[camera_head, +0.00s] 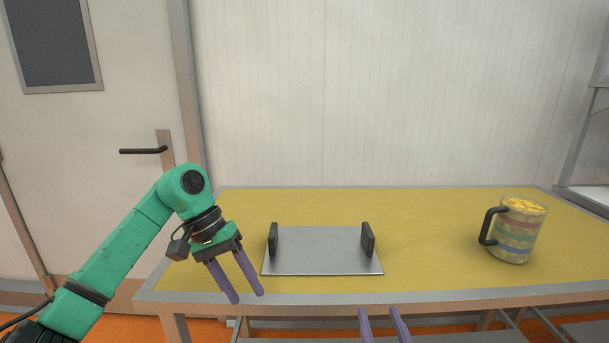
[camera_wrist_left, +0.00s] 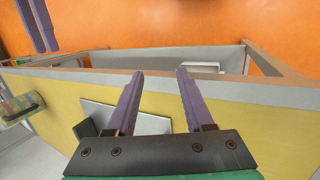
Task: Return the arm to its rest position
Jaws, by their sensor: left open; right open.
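My left gripper (camera_head: 250,296) is open and empty, its purple fingers pointing down at the table's front left edge, left of the metal tray. Its fingers also show in the left wrist view (camera_wrist_left: 160,74), with nothing between them. My right gripper (camera_head: 384,310) shows only its two purple fingers at the bottom edge of the head view, apart and empty, in front of the table. The rest of the right arm is out of view. The right fingers also show at the top left of the left wrist view (camera_wrist_left: 37,25).
A grey metal tray (camera_head: 322,262) with two dark upright handles lies on the yellow table (camera_head: 430,220). A striped mug (camera_head: 518,240) with a dark handle and yellow contents stands at the right. The table between tray and mug is clear. A door (camera_head: 95,110) is behind at left.

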